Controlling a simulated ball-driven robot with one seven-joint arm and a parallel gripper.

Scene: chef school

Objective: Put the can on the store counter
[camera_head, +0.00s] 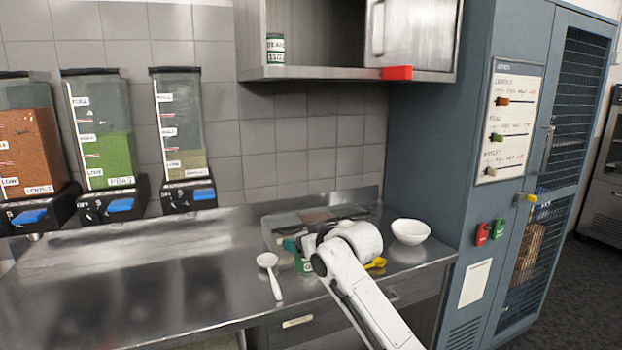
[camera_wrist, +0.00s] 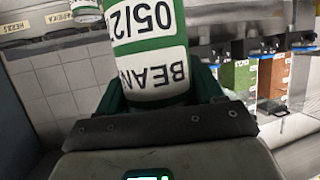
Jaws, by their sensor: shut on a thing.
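The can (camera_wrist: 152,70) has a green and white label with "BEAN" and "05/2" on it, upside down in the wrist view. My gripper (camera_wrist: 160,88) is shut on it, with dark green fingers on both sides. In the head view my gripper (camera_head: 292,246) is low over the right part of the steel counter (camera_head: 150,285), largely hidden by my white arm. A green patch of the can (camera_head: 304,265) shows below it. I cannot tell whether the can touches the counter.
A clear tray (camera_head: 272,222) lies behind my gripper. A white spoon (camera_head: 270,275) is left, a white bowl (camera_head: 410,231) and yellow spoon (camera_head: 376,263) right. Another can (camera_head: 275,48) stands on the wall shelf. Dispensers (camera_head: 105,140) line the left wall. The left counter is clear.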

